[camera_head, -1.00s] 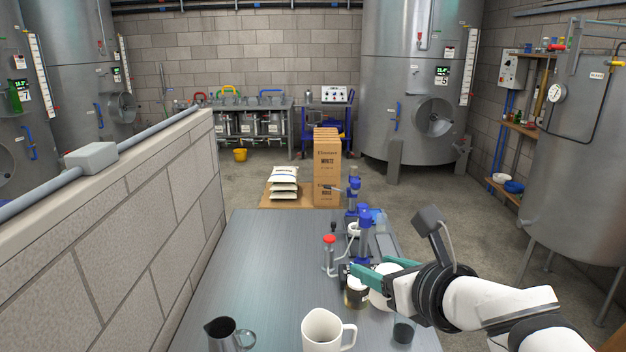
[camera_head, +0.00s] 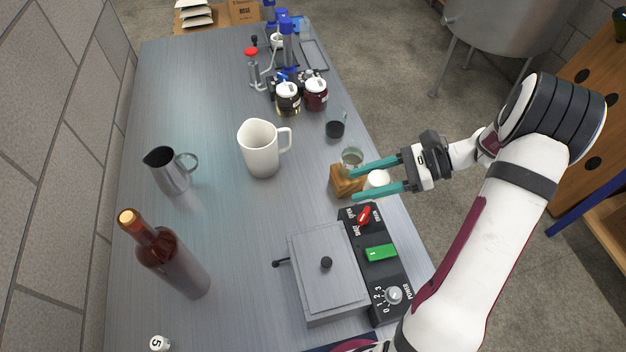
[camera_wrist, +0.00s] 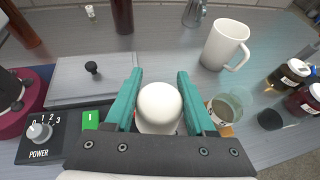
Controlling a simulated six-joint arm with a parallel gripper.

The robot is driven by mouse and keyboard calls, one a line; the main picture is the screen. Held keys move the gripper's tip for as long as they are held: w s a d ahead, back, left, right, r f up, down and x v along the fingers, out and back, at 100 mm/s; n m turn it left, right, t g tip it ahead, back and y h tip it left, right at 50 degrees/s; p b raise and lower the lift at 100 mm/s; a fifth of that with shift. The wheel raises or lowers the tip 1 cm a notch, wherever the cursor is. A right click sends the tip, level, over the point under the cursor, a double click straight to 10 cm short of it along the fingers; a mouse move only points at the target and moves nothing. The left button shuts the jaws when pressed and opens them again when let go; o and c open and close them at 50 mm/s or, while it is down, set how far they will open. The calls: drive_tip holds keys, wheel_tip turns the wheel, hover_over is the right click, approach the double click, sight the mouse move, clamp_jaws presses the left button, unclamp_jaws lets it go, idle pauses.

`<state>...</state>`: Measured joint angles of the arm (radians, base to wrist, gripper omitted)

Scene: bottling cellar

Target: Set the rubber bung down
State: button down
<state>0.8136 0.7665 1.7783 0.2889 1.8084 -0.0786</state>
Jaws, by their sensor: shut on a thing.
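My gripper (camera_head: 354,182) is shut on a rounded white thing, which I take to be the rubber bung (camera_head: 377,180). In the wrist view the bung (camera_wrist: 160,106) sits between the two teal fingers, both against its sides. The fingers point left across the right side of the grey table (camera_head: 225,235), near a wooden block (camera_head: 346,183). The bung hides what is directly beneath it, and I cannot tell how high above the table it is.
A grey machine (camera_head: 330,270) with a red lever, green switch and knob is just nearer. A white jug (camera_head: 262,150), metal pitcher (camera_head: 172,172), dark bottle (camera_head: 175,262) and two jars (camera_head: 287,97) stand around. The middle table is partly clear.

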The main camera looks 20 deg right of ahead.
drive_tip(key=w+a+f, duration=0.2)
drive_tip(key=a, duration=0.1)
drive_tip(key=w+a+f, duration=0.1)
drive_tip(key=a+f, duration=0.2)
drive_tip(key=w+a+f, duration=0.2)
drive_tip(key=a, duration=0.1)
drive_tip(key=shift+w+a+f, duration=0.2)
drive_tip(key=shift+w+a, duration=0.1)
wheel_tip(320, 180, down, 3)
drive_tip(key=shift+a+f, duration=0.1)
drive_tip(key=shift+f, duration=0.3)
drive_tip(key=shift+f, duration=0.65)
drive_tip(key=shift+c, duration=1.2)
unclamp_jaws()
drive_tip(key=shift+r, duration=0.1)
